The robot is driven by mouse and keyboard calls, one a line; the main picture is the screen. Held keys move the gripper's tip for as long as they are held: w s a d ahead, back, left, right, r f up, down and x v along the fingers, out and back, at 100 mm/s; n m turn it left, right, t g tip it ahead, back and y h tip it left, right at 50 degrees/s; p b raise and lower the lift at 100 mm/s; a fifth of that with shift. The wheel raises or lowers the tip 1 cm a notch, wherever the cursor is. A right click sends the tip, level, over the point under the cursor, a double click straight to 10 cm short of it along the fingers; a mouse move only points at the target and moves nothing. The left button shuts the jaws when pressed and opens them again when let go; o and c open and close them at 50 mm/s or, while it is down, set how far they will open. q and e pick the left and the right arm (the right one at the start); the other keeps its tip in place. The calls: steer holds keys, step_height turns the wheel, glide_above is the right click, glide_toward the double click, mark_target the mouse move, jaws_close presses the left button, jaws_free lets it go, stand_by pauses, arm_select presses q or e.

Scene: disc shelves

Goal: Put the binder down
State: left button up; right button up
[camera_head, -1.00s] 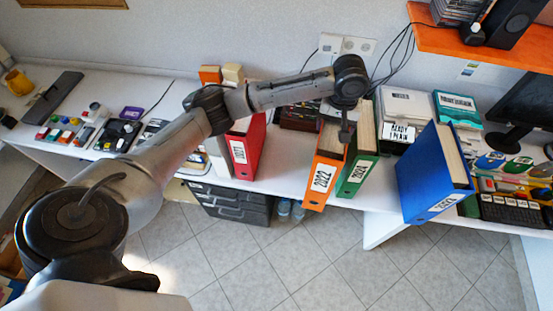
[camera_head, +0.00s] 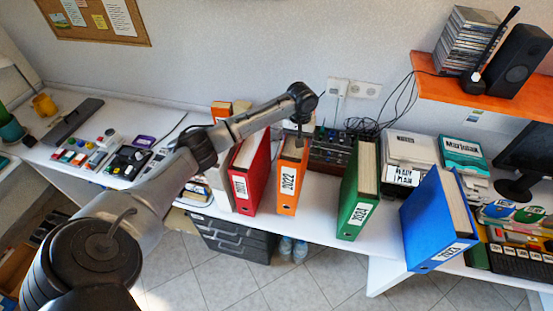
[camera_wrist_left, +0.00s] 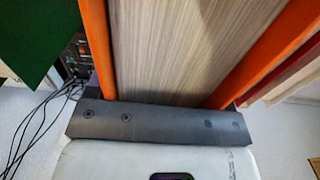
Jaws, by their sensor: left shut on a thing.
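The orange binder (camera_head: 289,178), labelled 2022, stands upright on the white desk, close beside the red binder (camera_head: 250,172) on its left. My left gripper (camera_head: 299,146) is at the top of the orange binder, reaching in from behind. In the left wrist view the gripper (camera_wrist_left: 155,112) spans the orange binder's covers (camera_wrist_left: 98,45) and its pages (camera_wrist_left: 180,45) and is shut on it. Whether the binder's bottom rests fully on the desk is hard to tell. My right gripper is not in view.
A green binder (camera_head: 359,200) labelled 2024 stands to the right, with a gap between. A blue binder (camera_head: 440,220) stands further right. Behind the gap is a dark device (camera_head: 330,152) with cables. The desk front edge (camera_head: 325,231) is close to the binders.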

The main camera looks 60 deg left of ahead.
arm_select(q)
steer(key=s+a+f, duration=0.4)
steer(key=s+f, duration=0.1)
steer(key=f, duration=0.3)
steer(key=shift+s+a, duration=0.25)
steer(key=shift+a, duration=0.15)
steer(key=shift+f, duration=0.2)
steer(key=o, duration=1.6)
steer(key=shift+f, duration=0.1)
step_height(320, 180, up, 12)
steer(key=shift+r+p, duration=0.15)
steer(key=shift+p, duration=0.15)
